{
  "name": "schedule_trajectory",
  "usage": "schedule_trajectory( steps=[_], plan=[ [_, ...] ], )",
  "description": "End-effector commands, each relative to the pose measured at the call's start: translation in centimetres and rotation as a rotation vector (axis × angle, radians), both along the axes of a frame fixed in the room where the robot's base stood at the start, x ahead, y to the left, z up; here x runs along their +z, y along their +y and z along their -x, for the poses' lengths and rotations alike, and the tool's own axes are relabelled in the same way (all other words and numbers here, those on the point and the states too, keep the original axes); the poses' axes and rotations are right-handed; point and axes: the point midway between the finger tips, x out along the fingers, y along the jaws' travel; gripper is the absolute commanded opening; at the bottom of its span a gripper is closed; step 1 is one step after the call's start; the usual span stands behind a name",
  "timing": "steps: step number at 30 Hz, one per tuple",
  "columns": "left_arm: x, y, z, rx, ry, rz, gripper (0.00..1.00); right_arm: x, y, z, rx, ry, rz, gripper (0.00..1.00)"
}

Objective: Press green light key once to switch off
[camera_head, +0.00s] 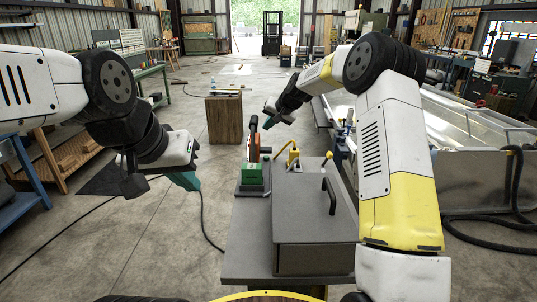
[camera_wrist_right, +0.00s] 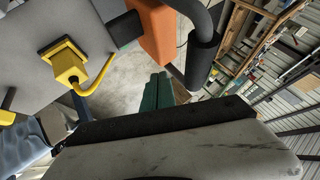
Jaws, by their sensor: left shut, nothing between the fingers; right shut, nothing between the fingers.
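A green block-shaped unit (camera_head: 252,174) stands on the left part of the grey bench in the head view, with a small detail low on its front. I cannot tell from here whether any light on it is lit. My left gripper (camera_head: 187,181) is shut and empty, with teal fingers, to the left of the green unit and apart from it. My right gripper (camera_head: 267,123) is shut and empty, above and beyond the unit, near an upright orange part (camera_head: 254,147). In the right wrist view its teal fingers (camera_wrist_right: 157,91) are together below the orange part (camera_wrist_right: 155,32).
A yellow lever unit (camera_head: 293,155) is right of the green unit; it also shows in the wrist view (camera_wrist_right: 68,67). A grey box (camera_head: 305,225) with a black handle (camera_head: 329,190) fills the bench's right side. A wooden block (camera_head: 224,120) stands beyond.

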Motion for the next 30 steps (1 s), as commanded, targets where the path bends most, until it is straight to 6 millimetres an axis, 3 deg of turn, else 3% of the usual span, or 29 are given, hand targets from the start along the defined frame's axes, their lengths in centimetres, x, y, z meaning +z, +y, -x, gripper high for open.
schedule_trajectory(
  steps=[3,7,20,30],
  plan=[
    [0.0,0.0,0.0,0.0,0.0,0.0,0.0,-2.0,0.4,-1.7,-0.014,0.004,-0.026,0.0],
    [0.0,0.0,0.0,0.0,0.0,0.0,0.0,-2.9,0.6,-2.6,-0.024,0.003,-0.039,0.0],
    [0.0,0.0,0.0,0.0,0.0,0.0,0.0,-3.2,0.6,-2.7,-0.026,0.004,-0.041,0.0],
    [0.0,0.0,0.0,0.0,0.0,0.0,0.0,-7.0,0.6,-2.6,-0.026,0.008,-0.041,0.0]
  ],
)
